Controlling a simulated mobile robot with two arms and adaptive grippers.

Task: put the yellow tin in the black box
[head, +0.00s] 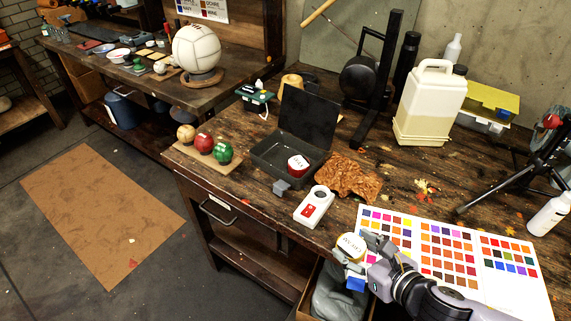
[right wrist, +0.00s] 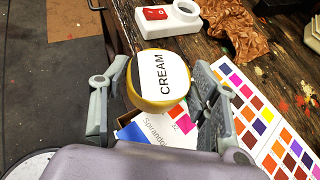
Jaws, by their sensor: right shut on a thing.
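The yellow tin (head: 351,246) has a white label reading CREAM and a yellow rim. My right gripper (head: 357,262) is shut on it at the table's front edge, and the tin also shows between the fingers in the right wrist view (right wrist: 160,80). The black box (head: 263,165) stands open on the table, up and left of the gripper in the head view, with its lid (head: 308,116) raised at the back. A red tin (head: 298,164) with a white label is inside it, on the right. My left gripper is not in view.
Colour charts (head: 432,250) lie right. Three balls on a board (head: 203,143) stand left of the box. An open drawer or bin (head: 335,300) is below.

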